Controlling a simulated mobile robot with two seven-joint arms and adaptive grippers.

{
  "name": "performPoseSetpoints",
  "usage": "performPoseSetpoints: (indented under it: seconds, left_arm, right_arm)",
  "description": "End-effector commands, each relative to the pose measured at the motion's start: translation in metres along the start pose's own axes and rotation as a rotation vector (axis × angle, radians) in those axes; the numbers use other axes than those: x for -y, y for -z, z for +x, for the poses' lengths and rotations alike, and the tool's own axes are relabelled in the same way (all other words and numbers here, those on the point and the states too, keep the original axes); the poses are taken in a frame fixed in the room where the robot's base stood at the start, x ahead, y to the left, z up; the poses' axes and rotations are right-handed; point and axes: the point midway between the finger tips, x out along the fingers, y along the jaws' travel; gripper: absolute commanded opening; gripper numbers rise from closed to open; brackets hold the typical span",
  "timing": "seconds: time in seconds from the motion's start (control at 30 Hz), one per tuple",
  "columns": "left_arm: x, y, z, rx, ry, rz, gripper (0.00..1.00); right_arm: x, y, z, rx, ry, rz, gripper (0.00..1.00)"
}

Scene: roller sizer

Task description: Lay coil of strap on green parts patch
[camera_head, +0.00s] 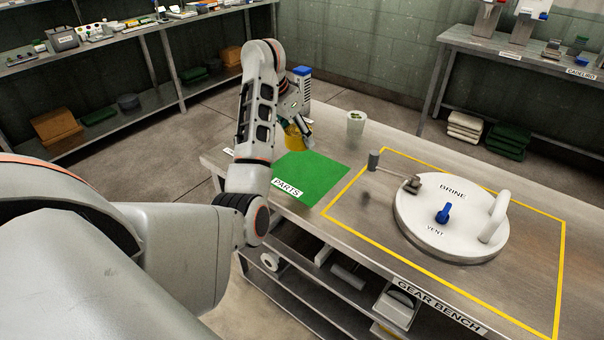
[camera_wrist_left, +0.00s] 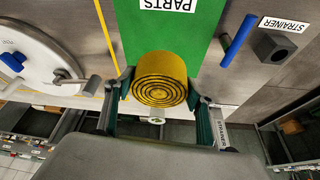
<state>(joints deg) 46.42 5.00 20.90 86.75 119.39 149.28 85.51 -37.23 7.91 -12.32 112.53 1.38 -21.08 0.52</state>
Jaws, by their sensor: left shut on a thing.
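My left gripper (camera_head: 295,122) is shut on the yellow coil of strap (camera_head: 298,136). In the left wrist view, the coil (camera_wrist_left: 160,80) sits between the two fingers (camera_wrist_left: 160,103), its spiral end facing the camera. The green parts patch (camera_head: 312,178) lies flat on the bench with a white PARTS label at its near edge. It also shows in the left wrist view (camera_wrist_left: 160,36), behind the coil. In the head view the coil is at the patch's far left edge. I cannot tell whether it touches the surface. My right gripper is out of view.
The patch's middle looks bare.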

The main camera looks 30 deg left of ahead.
Motion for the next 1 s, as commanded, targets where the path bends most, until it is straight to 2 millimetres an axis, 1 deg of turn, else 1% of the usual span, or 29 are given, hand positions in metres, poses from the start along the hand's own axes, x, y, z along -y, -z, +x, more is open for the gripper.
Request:
performPoseSetpoints:
  seconds: [0.03, 0.1, 0.2, 0.3, 0.4, 0.57, 0.7, 0.8, 1.0]
  left_arm:
    - [-0.001, -0.007, 0.015, 0.003, -0.002, 0.0, 0.31]
    - [-0.001, -0.013, 0.03, 0.003, -0.002, 0.0, 0.31]
    - [0.0, -0.022, 0.051, 0.002, -0.001, 0.0, 0.31]
    - [0.0, -0.028, 0.066, 0.001, -0.001, 0.0, 0.31]
    - [0.0, -0.032, 0.076, 0.001, -0.001, -0.001, 0.31]
    - [0.0, -0.036, 0.086, 0.0, -0.001, 0.0, 0.31]
    - [0.0, -0.045, 0.106, 0.003, -0.001, 0.0, 0.31]
    - [0.0, -0.048, 0.116, 0.0, 0.0, 0.0, 0.31]
    - [0.0, -0.049, 0.118, -0.002, 0.001, -0.001, 0.31]
  right_arm:
    - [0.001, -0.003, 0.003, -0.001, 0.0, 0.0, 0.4]
    - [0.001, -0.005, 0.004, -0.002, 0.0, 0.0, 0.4]
    - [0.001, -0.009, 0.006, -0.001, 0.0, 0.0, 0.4]
    - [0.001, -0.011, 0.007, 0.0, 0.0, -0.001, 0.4]
    - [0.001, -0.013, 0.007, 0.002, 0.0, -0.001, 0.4]
    - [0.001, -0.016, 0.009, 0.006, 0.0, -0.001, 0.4]
    - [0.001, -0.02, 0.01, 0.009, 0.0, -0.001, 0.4]
    - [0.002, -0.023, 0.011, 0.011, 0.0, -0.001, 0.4]
    - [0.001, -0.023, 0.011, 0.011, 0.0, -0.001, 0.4]
